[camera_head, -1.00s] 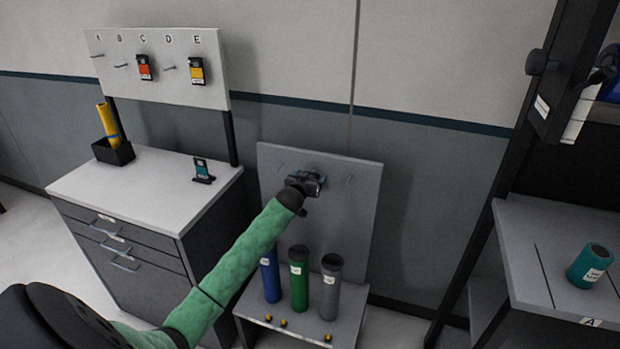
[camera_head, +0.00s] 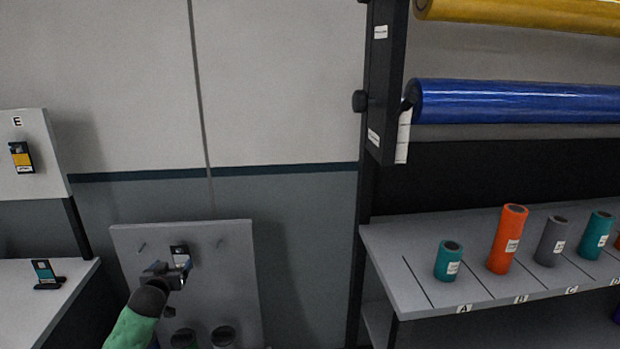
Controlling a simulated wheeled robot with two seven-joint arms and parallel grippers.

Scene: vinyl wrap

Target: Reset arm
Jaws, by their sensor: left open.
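My left arm, in a green sleeve, comes up from the bottom left in the head view. Its dark left gripper (camera_head: 182,268) is open in front of the grey peg panel (camera_head: 228,262). A small dark card with a white label (camera_head: 180,253) shows on the panel just above the fingers. Whether the fingers touch the card is hard to tell. My right gripper is out of view.
Dark round tube tops (camera_head: 223,336) show below the panel. A shelf (camera_head: 390,246) at the right holds teal, orange (camera_head: 507,240) and grey rolls. Blue (camera_head: 520,102) and yellow (camera_head: 530,12) rolls hang above. A cabinet with a teal card (camera_head: 44,272) stands left.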

